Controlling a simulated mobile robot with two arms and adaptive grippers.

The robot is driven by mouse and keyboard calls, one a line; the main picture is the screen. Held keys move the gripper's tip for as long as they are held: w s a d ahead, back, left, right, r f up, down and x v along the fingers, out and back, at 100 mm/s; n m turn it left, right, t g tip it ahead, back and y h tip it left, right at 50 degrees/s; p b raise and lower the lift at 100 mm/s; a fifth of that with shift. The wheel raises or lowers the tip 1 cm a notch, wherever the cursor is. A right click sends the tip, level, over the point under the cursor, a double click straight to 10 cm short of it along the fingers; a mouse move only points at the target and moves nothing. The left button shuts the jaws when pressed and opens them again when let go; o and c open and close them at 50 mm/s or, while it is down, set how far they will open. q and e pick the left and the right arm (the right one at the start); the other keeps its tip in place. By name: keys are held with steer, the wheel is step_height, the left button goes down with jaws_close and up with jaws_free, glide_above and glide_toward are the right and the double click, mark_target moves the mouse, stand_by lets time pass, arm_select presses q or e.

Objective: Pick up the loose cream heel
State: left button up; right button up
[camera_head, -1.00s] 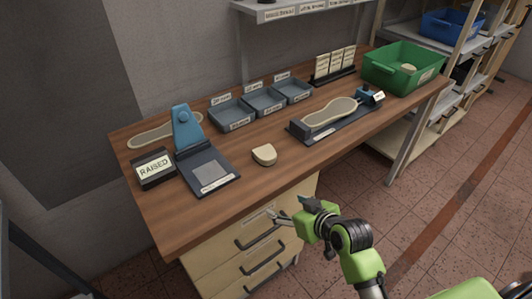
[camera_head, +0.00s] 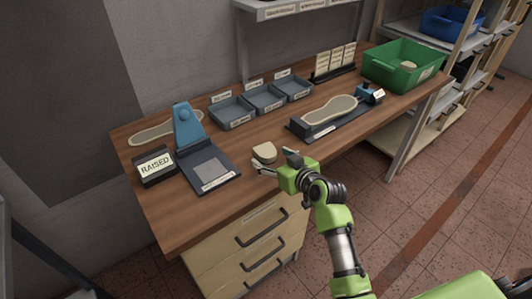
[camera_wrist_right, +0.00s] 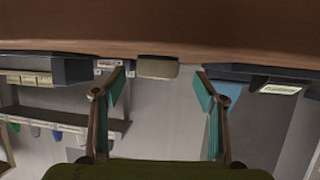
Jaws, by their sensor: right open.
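The loose cream heel (camera_head: 264,151) lies on the wooden bench near its front edge, between the dark plate with the blue stand and the sole fixture. My right gripper (camera_head: 274,163) is open and empty, just in front of the heel at the bench edge. In the right wrist view the heel (camera_wrist_right: 158,68) appears in the gap between the two spread fingers (camera_wrist_right: 163,76), apart from both; that view is upside down, with the bench top above. The near side of the heel is partly covered by the gripper in the head view. My left gripper is not in view.
The blue stand (camera_head: 188,128) and RAISED sign (camera_head: 155,165) are to the left. The fixture holding a cream sole (camera_head: 330,110) is to the right. Grey-blue trays (camera_head: 232,111) and a green bin (camera_head: 403,65) stand behind. Bench surface around the heel is clear.

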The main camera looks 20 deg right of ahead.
mark_target(268, 152)
steer(key=x, duration=0.4)
steer(key=shift+w+d+r+p, duration=0.1)
steer(key=shift+w+r+p, duration=0.2)
steer(key=shift+w, duration=0.25)
steer(key=shift+c, duration=0.4)
steer(key=c, duration=1.2)
steer(key=shift+o, duration=0.2)
